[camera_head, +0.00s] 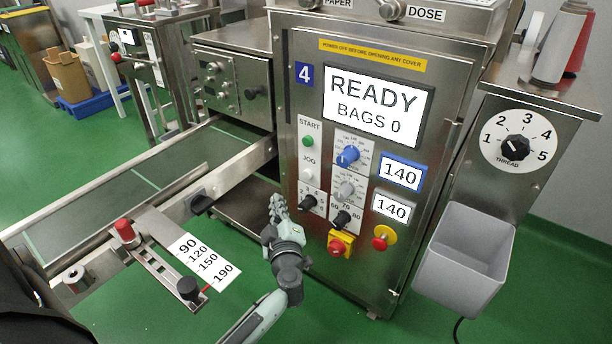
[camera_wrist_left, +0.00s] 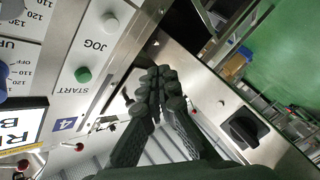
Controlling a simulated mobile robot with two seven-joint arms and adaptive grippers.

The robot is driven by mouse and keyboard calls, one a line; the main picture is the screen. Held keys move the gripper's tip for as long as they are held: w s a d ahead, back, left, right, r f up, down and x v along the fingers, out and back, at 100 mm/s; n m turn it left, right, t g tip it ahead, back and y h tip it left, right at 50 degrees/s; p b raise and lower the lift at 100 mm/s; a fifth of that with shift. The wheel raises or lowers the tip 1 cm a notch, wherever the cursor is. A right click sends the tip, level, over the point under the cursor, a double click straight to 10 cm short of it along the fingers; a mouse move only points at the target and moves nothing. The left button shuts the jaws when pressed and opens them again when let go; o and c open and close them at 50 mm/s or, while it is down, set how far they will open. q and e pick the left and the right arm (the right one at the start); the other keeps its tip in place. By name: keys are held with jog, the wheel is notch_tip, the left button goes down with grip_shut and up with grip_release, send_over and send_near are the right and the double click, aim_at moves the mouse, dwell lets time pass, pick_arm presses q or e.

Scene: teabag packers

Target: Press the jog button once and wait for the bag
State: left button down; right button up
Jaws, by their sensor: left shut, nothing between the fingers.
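The white jog button (camera_head: 308,174) is on the machine's front panel, below the green start button (camera_head: 308,141). In the left wrist view the jog button (camera_wrist_left: 111,23) is at the upper left, with the green start button (camera_wrist_left: 82,75) below it. My left gripper (camera_head: 278,203) is shut and empty, in front of the panel, lower and to the left of the jog button. Its closed fingertips (camera_wrist_left: 163,80) appear apart from the button. The screen (camera_head: 378,104) reads READY, BAGS 0. No bag is visible. My right gripper is not in view.
Below the buttons are black knobs (camera_head: 342,220) and a red emergency stop (camera_head: 336,247) on yellow. A conveyor (camera_head: 140,178) with a length scale (camera_head: 203,262) runs to the left. A grey bin (camera_head: 466,262) hangs at the right. Green floor is open in front.

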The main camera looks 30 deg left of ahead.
aim_at(308, 174)
pick_arm(q)
jog(key=shift+w, duration=0.1)
jog(key=w+b, duration=0.3)
jog(key=w, duration=0.5)
jog(key=shift+w+d, duration=0.3)
jog(key=shift+d, duration=0.1)
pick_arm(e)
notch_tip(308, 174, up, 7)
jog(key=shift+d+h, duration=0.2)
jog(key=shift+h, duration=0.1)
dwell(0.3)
pick_arm(q)
jog(key=shift+w, duration=0.15)
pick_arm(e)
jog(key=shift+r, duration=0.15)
pick_arm(q)
jog(key=shift+w+p, duration=0.3)
jog(key=shift+p, duration=0.05)
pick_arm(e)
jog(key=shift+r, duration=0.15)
